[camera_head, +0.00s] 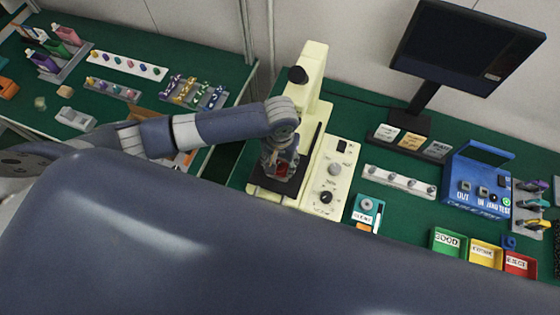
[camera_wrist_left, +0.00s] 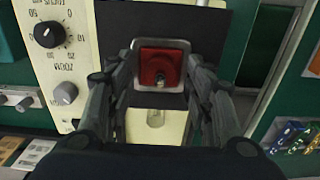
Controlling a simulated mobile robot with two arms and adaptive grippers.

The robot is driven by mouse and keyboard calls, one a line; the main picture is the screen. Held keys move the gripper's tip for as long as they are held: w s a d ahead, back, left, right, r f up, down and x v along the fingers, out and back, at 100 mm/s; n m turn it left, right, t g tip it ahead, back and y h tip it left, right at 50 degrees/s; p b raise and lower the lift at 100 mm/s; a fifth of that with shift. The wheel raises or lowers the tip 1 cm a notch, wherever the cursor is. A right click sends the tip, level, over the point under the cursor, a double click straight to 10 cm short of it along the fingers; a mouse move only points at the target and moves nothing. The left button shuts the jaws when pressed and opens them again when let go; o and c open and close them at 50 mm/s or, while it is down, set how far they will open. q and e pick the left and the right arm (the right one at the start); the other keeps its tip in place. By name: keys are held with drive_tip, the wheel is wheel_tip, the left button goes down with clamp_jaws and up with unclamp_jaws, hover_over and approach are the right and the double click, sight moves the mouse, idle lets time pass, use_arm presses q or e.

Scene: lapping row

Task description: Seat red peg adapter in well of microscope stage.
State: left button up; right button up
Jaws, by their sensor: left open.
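The red peg adapter (camera_wrist_left: 172,62) is a square red block with a small metal peg on it. In the left wrist view it sits inside the pale square rim of the well (camera_wrist_left: 160,42) on the black microscope stage (camera_wrist_left: 225,40); how deep it sits I cannot tell. My left gripper (camera_wrist_left: 162,72) is open, with its fingers on either side of the adapter and apart from it. In the head view the same gripper (camera_head: 281,152) is over the stage, and a little red of the adapter (camera_head: 283,169) shows below it. My right gripper is not in view.
The cream microscope (camera_head: 312,80) rises behind the stage, with its knob panel (camera_head: 332,178) on the right. A teal device (camera_head: 367,212), a blue tester (camera_head: 478,190) and coloured bins (camera_head: 447,241) stand farther right. A gap separates the left bench (camera_head: 120,50).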

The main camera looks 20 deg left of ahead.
sight(280, 163)
use_arm(q)
wheel_tip(280, 163, up, 11)
drive_tip(key=shift+r, duration=0.2)
drive_tip(key=shift+s+f, duration=0.1)
idle(0.6)
